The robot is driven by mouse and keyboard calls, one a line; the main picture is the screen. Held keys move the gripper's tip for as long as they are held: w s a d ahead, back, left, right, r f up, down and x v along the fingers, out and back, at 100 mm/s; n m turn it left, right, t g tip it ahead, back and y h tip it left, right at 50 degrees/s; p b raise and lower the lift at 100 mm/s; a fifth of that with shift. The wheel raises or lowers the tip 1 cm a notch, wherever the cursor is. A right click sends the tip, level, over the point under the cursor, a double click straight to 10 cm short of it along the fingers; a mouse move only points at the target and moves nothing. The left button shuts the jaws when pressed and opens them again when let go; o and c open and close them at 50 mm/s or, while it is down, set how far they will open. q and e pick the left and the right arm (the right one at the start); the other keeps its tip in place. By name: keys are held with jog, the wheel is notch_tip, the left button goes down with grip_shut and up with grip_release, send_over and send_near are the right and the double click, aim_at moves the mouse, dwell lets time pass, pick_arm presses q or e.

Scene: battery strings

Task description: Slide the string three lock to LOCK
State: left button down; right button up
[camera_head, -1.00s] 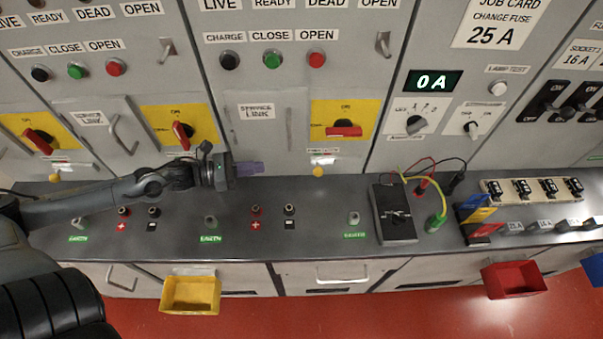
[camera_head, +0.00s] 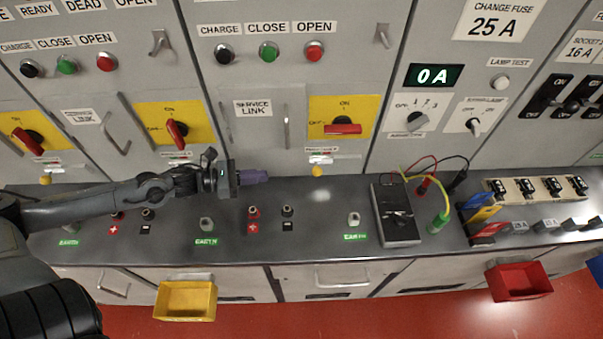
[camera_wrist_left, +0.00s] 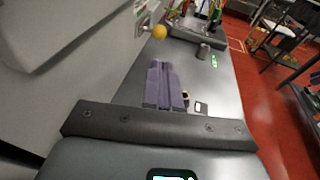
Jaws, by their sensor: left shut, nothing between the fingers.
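The string three lock is a small slide with a yellow ball knob (camera_head: 317,170). It sits low on the panel, below the red-handled rotary switch (camera_head: 342,128) on its yellow plate. The slide's LOCK marking is too small to read. My left gripper (camera_head: 262,177) has purple fingers, is shut and empty, and is above the bench to the left of the knob, apart from it. In the left wrist view the closed fingers (camera_wrist_left: 165,88) point along the bench, with the yellow knob (camera_wrist_left: 159,32) beyond their tips. My right gripper is not in view.
The dark bench (camera_head: 300,240) carries red and black terminals (camera_head: 253,215) and green-labelled earth posts (camera_head: 353,222). A meter box (camera_head: 395,215) with leads stands right of the knob. The service link door (camera_head: 255,130) is behind the gripper. Bench space between gripper and knob is clear.

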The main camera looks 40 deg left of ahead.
aim_at(317, 169)
pick_arm(q)
jog(key=shift+b+x, duration=2.15)
jog(key=shift+x, duration=4.25)
